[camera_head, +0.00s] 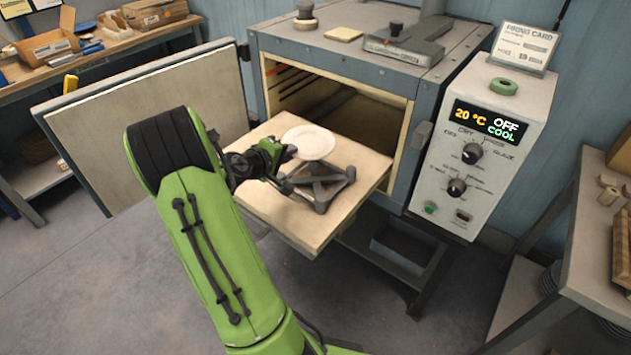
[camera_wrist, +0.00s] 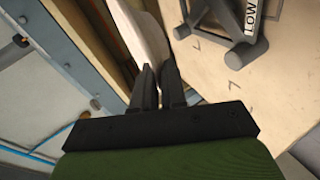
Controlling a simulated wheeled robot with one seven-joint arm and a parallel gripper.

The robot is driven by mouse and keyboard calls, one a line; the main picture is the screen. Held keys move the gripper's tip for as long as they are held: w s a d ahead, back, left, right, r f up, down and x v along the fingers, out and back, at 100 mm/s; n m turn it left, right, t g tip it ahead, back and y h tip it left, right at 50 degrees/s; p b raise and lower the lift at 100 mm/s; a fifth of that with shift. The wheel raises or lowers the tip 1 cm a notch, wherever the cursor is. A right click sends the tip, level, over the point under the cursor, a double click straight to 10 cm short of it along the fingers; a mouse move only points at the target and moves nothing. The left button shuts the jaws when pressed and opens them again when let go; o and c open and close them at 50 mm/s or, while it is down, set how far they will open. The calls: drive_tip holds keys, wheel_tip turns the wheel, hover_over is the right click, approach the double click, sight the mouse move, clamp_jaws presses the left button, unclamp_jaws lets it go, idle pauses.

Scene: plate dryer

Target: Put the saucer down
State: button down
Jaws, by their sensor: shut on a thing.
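The white saucer (camera_head: 309,142) is in my gripper (camera_head: 291,151), gripped at its near left rim. In the head view it appears over the pulled-out pale shelf (camera_head: 262,207), beside and partly behind the grey stand (camera_head: 322,187). In the wrist view the saucer (camera_wrist: 140,30) shows edge-on at the top, and the fingers of my gripper (camera_wrist: 158,80) are closed on its rim. The stand (camera_wrist: 225,30) carries a label reading LOW and rests on the shelf (camera_wrist: 280,90). I cannot tell the exact gap between saucer and stand.
The open dryer chamber (camera_head: 350,105) lies behind the shelf, with its door (camera_head: 150,115) swung out to the left. The control box (camera_head: 480,150) at right reads 20 °C, OFF, COOL. A workbench (camera_head: 590,240) stands at far right. The shelf is bare around the stand.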

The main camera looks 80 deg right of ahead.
sight(296, 189)
drive_tip(key=shift+s+f+m+g+b, duration=0.15)
drive_tip(key=shift+s+m+g, duration=0.1)
drive_tip(key=shift+s, duration=0.3)
drive_tip(key=shift+s+f+m+g+b, duration=0.15)
drive_tip(key=shift+s+g, duration=0.1)
drive_tip(key=shift+s, duration=0.25)
wheel_tip(296, 189, down, 9)
drive_tip(key=b, duration=0.2)
drive_tip(key=shift+r+b, duration=0.1)
drive_tip(key=shift+b, duration=0.2)
drive_tip(key=shift+w+r, duration=0.1)
drive_tip(key=c, duration=1.6)
unclamp_jaws()
drive_tip(key=shift+o, duration=0.8)
